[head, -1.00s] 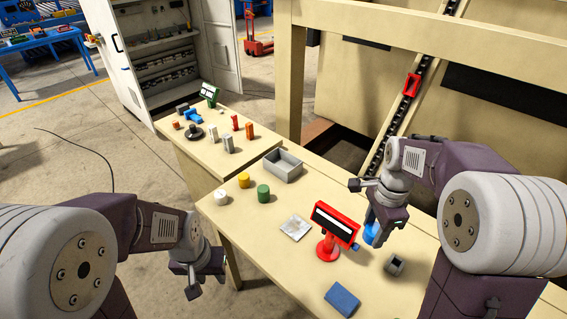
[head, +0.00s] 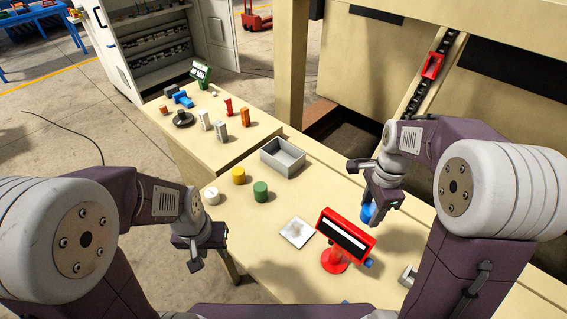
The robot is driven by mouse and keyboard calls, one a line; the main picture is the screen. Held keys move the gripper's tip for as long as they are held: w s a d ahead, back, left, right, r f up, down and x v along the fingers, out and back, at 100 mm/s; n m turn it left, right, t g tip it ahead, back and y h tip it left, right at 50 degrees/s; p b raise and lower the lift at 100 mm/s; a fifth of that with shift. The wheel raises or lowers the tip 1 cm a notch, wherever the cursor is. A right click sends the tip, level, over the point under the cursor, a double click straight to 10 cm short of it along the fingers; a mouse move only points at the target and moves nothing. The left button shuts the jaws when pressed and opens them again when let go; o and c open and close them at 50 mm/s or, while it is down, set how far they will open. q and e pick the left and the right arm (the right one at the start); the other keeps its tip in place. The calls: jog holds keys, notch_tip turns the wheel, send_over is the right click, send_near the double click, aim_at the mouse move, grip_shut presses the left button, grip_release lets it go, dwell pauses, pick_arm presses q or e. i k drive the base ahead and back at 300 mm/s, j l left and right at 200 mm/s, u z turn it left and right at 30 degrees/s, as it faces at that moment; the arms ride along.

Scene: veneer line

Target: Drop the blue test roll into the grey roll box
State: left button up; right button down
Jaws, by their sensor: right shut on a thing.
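The blue test roll (head: 367,213) is held between the fingers of my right gripper (head: 372,203), just behind the red display stand. My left gripper (head: 201,250) hangs beside the table's left edge, away from the objects.
A red stand (head: 345,238) with a white strip is close to the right gripper. A pale square plate (head: 297,232) lies nearby. Several small items crowd the far table.

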aim_at(283, 157)
jog(key=i+j+u, duration=0.2)
jog(key=i+j, duration=0.5)
jog(key=i, duration=0.2)
